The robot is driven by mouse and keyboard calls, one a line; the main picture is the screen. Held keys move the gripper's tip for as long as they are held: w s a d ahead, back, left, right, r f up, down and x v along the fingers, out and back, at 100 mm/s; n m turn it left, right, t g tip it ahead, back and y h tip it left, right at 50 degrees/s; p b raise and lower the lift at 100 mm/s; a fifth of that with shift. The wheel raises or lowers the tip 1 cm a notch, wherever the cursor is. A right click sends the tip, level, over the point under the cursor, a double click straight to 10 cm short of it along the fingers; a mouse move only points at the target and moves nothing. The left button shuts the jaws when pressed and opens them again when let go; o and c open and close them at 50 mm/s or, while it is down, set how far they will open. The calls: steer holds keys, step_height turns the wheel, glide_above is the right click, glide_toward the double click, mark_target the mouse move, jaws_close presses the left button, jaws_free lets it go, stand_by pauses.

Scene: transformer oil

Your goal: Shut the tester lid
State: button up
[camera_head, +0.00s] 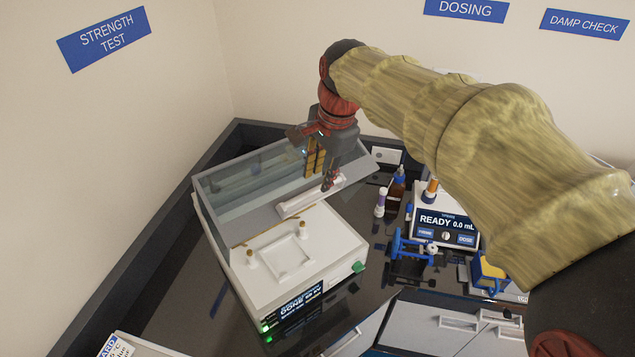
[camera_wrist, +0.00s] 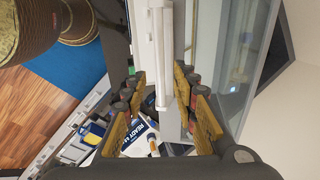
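The white tester (camera_head: 306,253) stands on the dark bench below the "STRENGTH TEST" sign, with two brass posts and a square recess on top. Its clear lid (camera_head: 235,188) is raised at the back, tilted open. A white handle bar (camera_head: 311,196) runs along the lid's edge; it also shows in the wrist view (camera_wrist: 163,45), running up the picture. My gripper (camera_head: 328,178) is at the bar's right part. In the wrist view, my gripper's fingers (camera_wrist: 161,80) are apart, one on each side of the bar, with visible gaps. Contact is not clear.
The dosing unit (camera_head: 445,221) reading "READY 0.0 mL" stands right of the tester. Small bottles (camera_head: 396,192), a blue stand (camera_head: 408,250) and a yellow-blue item (camera_head: 488,272) are near it. A dark raised edge (camera_head: 171,231) borders the bench.

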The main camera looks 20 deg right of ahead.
mark_target(316, 190)
steer(key=shift+x, duration=2.05)
steer(key=shift+c, duration=0.2)
jaws_close()
